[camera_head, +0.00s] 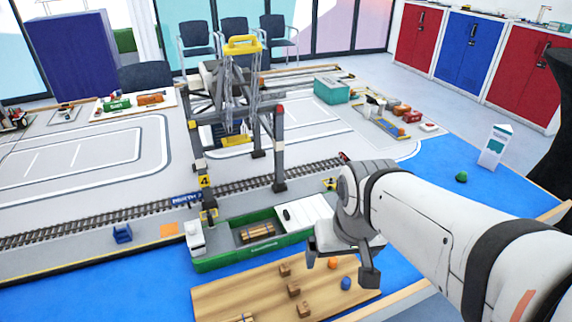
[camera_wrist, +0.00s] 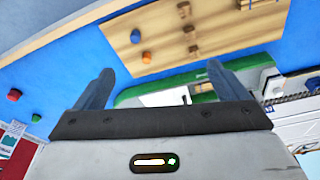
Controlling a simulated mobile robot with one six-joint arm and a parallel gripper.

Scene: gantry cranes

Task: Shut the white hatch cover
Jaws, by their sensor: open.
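The white hatch cover (camera_head: 308,212) lies on the green ship (camera_head: 222,259), to the right of its open hold. A small dark knob (camera_head: 287,214) stands on the cover near its left side. A brown load (camera_head: 258,232) shows in the uncovered hold. My gripper (camera_head: 340,268) is open, in front of the ship's right end, and hides that end from the head camera. In the wrist view my gripper (camera_wrist: 160,70) has its two fingers wide apart with nothing held between them. Part of the green hull (camera_wrist: 200,89) shows behind the fingers there.
A gantry crane (camera_head: 278,150) stands behind the ship by the rail track (camera_head: 95,221). A green piece (camera_head: 461,177) lies on the blue surface at right.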

